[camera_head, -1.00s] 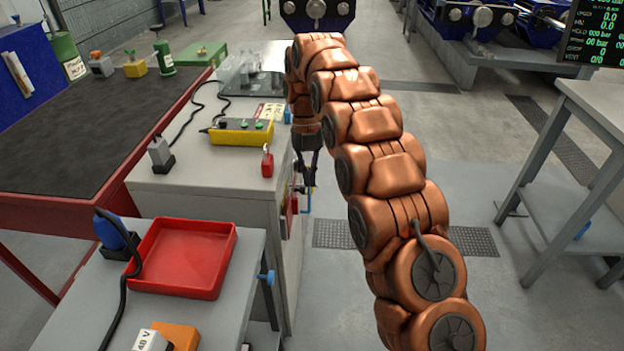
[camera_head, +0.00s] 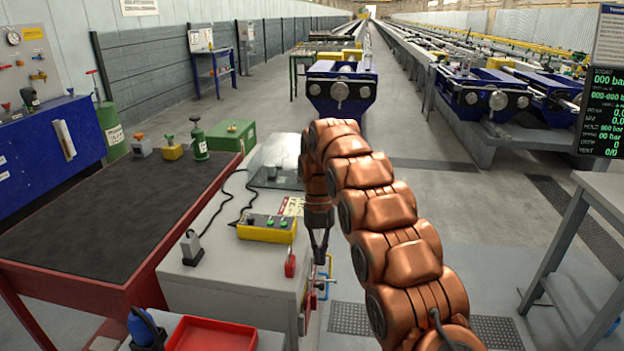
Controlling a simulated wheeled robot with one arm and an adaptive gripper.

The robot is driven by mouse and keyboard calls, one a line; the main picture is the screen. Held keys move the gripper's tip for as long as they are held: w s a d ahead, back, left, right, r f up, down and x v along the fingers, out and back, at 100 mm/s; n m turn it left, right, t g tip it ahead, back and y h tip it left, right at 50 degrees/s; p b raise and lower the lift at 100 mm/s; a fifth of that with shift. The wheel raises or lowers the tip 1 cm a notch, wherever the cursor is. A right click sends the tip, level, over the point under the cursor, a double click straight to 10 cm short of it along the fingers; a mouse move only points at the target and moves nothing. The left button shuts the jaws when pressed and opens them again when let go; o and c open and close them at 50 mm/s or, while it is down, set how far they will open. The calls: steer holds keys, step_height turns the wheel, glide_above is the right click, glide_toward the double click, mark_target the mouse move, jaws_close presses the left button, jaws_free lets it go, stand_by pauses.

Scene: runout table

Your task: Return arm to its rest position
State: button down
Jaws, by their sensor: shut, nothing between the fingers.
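My arm (camera_head: 385,215) is copper-coloured and arches up from the lower right, then bends down at its far end. My gripper (camera_head: 319,255) hangs downward just off the right side of the grey cabinet. Its dark fingers are small in the view and look close together, with nothing seen between them. A red padlock (camera_head: 290,264) stands on the cabinet top, left of the gripper. Blue and red fittings on the cabinet's side show just below and beside the gripper; I cannot tell whether the gripper touches them.
The grey cabinet (camera_head: 225,280) carries a yellow control box (camera_head: 266,229) and cables. A red-framed table (camera_head: 90,225) stands at left, a red tray (camera_head: 212,336) at the bottom. A grey table (camera_head: 590,230) stands at right. Open floor lies between the cabinet and that table.

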steer(key=s+d+r+m+t+p, duration=0.1)
steer(key=s+d+r+m+p, duration=0.1)
steer(key=s+d+r+m, duration=0.5)
steer(key=s+d+r+m+p, duration=0.1)
steer(key=s+d+r+m, duration=0.3)
steer(key=s+m, duration=0.65)
steer(key=s+d+m+p, duration=0.1)
steer(key=s+d+m, duration=0.1)
steer(key=s+m, duration=0.7)
steer(key=s+d+f+m+t+p, duration=0.1)
steer(key=s+m+p, duration=0.1)
steer(key=s+m, duration=0.8)
steer(key=s, duration=0.5)
steer(key=shift+d, duration=0.35)
